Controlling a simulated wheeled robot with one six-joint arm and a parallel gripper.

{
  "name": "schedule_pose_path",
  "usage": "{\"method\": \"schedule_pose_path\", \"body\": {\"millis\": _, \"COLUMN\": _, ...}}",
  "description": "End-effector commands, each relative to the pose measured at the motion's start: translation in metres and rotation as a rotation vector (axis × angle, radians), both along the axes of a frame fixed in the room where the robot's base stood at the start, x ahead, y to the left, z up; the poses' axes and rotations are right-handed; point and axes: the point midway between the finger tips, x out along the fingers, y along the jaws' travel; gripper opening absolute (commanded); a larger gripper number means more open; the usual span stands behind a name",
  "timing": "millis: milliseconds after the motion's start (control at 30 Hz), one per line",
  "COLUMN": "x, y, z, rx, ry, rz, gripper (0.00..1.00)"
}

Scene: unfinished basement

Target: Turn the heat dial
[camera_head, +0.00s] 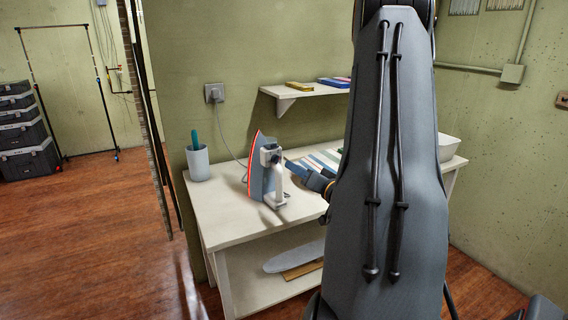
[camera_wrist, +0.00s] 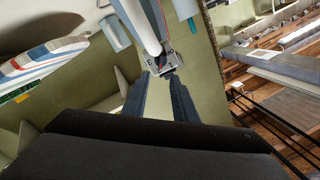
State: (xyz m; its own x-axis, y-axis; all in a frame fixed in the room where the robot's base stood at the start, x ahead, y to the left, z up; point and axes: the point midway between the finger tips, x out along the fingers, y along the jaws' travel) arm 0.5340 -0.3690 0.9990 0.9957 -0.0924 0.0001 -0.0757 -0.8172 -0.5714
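The iron (camera_head: 257,172) stands on its heel on the white table, with its grey soleplate edged in red and its white handle facing my gripper. A light grey block with a dark part, possibly the heat dial (camera_head: 271,156), sits high on its body. In the wrist view the iron (camera_wrist: 146,25) comes down from the top, and the grey dial area (camera_wrist: 161,62) with a small red mark lies just beyond my fingertips. My gripper (camera_wrist: 160,82) is open, its two blue-grey fingers apart with nothing held. In the head view my gripper (camera_head: 291,165) is right of the iron; contact is unclear.
A grey cup (camera_head: 198,163) with a teal item stands at the table's left. A cord runs to the wall outlet (camera_head: 214,93). A shelf (camera_head: 300,92) hangs above. Striped cloth (camera_head: 318,161) lies behind my gripper, and a white bin (camera_head: 448,148) stands right.

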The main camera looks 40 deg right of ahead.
Motion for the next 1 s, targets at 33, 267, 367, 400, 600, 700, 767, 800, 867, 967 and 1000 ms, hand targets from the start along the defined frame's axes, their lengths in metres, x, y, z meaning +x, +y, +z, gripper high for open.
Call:
{"method": "schedule_pose_path", "body": {"millis": 33, "x": 0.005, "y": 0.000, "z": 0.001, "rx": 0.001, "ry": -0.003, "rz": 0.003, "gripper": 0.26}}
{"method": "schedule_pose_path", "body": {"millis": 267, "x": 0.040, "y": -0.002, "z": 0.002, "rx": -0.001, "ry": -0.001, "rz": 0.004, "gripper": 0.26}}
{"method": "schedule_pose_path", "body": {"millis": 367, "x": 0.054, "y": -0.004, "z": 0.002, "rx": -0.002, "ry": -0.001, "rz": 0.003, "gripper": 0.26}}
{"method": "schedule_pose_path", "body": {"millis": 400, "x": 0.059, "y": -0.004, "z": 0.001, "rx": -0.002, "ry": 0.000, "rz": 0.002, "gripper": 0.26}}
{"method": "schedule_pose_path", "body": {"millis": 600, "x": 0.072, "y": -0.006, "z": 0.001, "rx": -0.001, "ry": 0.000, "rz": 0.001, "gripper": 0.26}}
{"method": "schedule_pose_path", "body": {"millis": 700, "x": 0.074, "y": -0.006, "z": 0.000, "rx": -0.001, "ry": 0.000, "rz": 0.000, "gripper": 0.26}}
{"method": "schedule_pose_path", "body": {"millis": 767, "x": 0.074, "y": -0.006, "z": 0.000, "rx": -0.001, "ry": 0.000, "rz": 0.000, "gripper": 0.26}}
{"method": "schedule_pose_path", "body": {"millis": 800, "x": 0.074, "y": -0.006, "z": 0.000, "rx": -0.001, "ry": 0.000, "rz": 0.000, "gripper": 0.26}}
{"method": "schedule_pose_path", "body": {"millis": 867, "x": 0.074, "y": -0.006, "z": 0.000, "rx": -0.001, "ry": 0.000, "rz": 0.000, "gripper": 0.26}}
{"method": "schedule_pose_path", "body": {"millis": 967, "x": 0.074, "y": -0.006, "z": 0.000, "rx": -0.001, "ry": 0.000, "rz": 0.000, "gripper": 0.11}}
{"method": "schedule_pose_path", "body": {"millis": 1000, "x": 0.074, "y": -0.006, "z": 0.000, "rx": -0.001, "ry": 0.000, "rz": 0.000, "gripper": 0.04}}
